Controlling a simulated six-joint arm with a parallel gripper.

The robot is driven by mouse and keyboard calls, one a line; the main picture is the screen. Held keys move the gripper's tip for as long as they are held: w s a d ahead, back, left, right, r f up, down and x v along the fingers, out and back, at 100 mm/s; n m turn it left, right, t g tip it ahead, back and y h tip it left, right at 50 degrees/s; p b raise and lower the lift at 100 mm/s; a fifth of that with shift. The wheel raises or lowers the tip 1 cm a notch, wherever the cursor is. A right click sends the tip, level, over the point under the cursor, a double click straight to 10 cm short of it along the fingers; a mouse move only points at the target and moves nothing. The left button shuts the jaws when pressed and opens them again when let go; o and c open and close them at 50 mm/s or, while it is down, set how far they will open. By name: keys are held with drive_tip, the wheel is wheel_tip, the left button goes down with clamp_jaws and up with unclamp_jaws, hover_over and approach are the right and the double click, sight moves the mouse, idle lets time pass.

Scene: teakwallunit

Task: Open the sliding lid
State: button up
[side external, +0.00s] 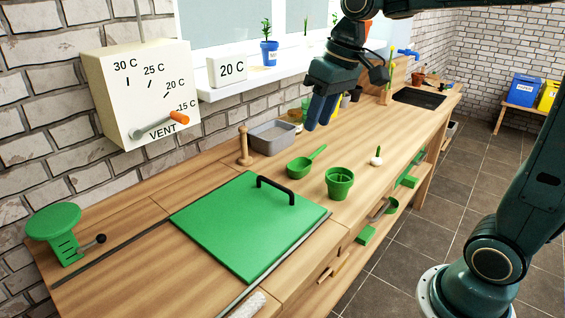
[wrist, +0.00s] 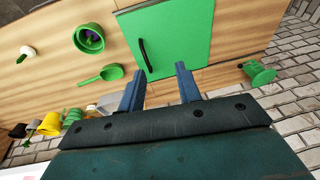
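The sliding lid (side external: 245,225) is a flat green panel lying on the wooden workbench between two dark rails. A black bar handle (side external: 276,187) stands near its right far edge. In the wrist view the lid (wrist: 185,40) is at the top, with its handle (wrist: 145,56) just beyond my fingertips. My gripper (side external: 318,112) is high above the bench, to the right of and above the handle. In the wrist view its two blue fingers (wrist: 160,82) are apart with nothing between them. My gripper touches neither the lid nor the handle.
A green scoop (side external: 305,165), a green pot (side external: 340,183) and a grey tray (side external: 272,137) stand right of the lid. A wooden peg (side external: 243,147) stands behind it. A vent box (side external: 143,92) hangs on the wall. The bench left of the lid is mostly clear.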

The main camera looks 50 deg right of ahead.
drive_tip(key=w+d+f+g, duration=0.1)
drive_tip(key=w+d+f, duration=0.1)
drive_tip(key=w, duration=0.3)
drive_tip(key=w+d+f+g, duration=0.1)
drive_tip(key=w+d+f, duration=0.1)
drive_tip(key=w+f, duration=0.2)
drive_tip(key=w+d+f+y, duration=0.1)
drive_tip(key=w+d+f, duration=0.2)
drive_tip(key=w, duration=0.3)
drive_tip(key=shift+f+g, duration=0.15)
drive_tip(key=shift+g, duration=0.25)
drive_tip(key=shift+f, duration=0.15)
drive_tip(key=a+f, duration=0.1)
drive_tip(key=f, duration=0.3)
drive_tip(key=a+f, duration=0.1)
drive_tip(key=f, duration=0.8)
drive_tip(key=shift+a+f, duration=0.15)
drive_tip(key=shift+a, duration=0.25)
clamp_jaws()
